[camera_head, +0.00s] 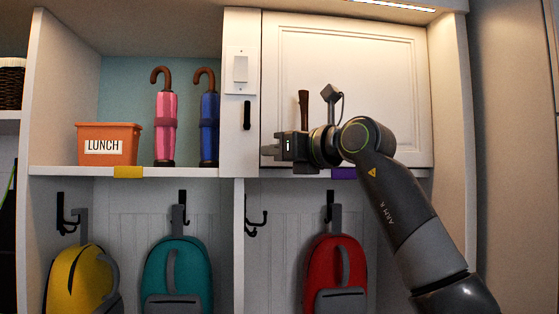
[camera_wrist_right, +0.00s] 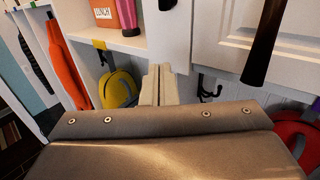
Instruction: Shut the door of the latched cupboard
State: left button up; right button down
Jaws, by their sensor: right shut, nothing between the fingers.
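The cupboard door (camera_head: 355,75) is a white framed panel at the upper right of the head view, with an upright dark brown handle (camera_head: 303,100). It stands at or close to its frame; I cannot tell whether it is flush. A black latch (camera_head: 247,115) sits on the white post left of the door. My right gripper (camera_head: 268,150) is in front of the door's lower left corner, pointing left, shut and empty. In the right wrist view its pale fingers (camera_wrist_right: 160,85) are together, below the latch (camera_wrist_right: 166,4) and left of the handle (camera_wrist_right: 264,42). My left gripper is out of view.
An orange lunch bin (camera_head: 108,145), a pink umbrella (camera_head: 165,120) and a blue umbrella (camera_head: 208,120) stand on the open shelf at left. Yellow (camera_head: 75,280), teal (camera_head: 177,265) and red (camera_head: 335,265) backpacks hang below. A white switch plate (camera_head: 240,70) is above the latch.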

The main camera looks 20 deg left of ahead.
pick_arm(q)
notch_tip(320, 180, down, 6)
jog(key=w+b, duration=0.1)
jog(key=b, duration=0.4)
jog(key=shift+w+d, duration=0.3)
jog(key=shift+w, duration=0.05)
pick_arm(e)
jog(key=s+d+f, duration=0.1)
jog(key=s+d, duration=0.2)
jog(key=s, duration=0.2)
jog(key=shift+d, duration=0.3)
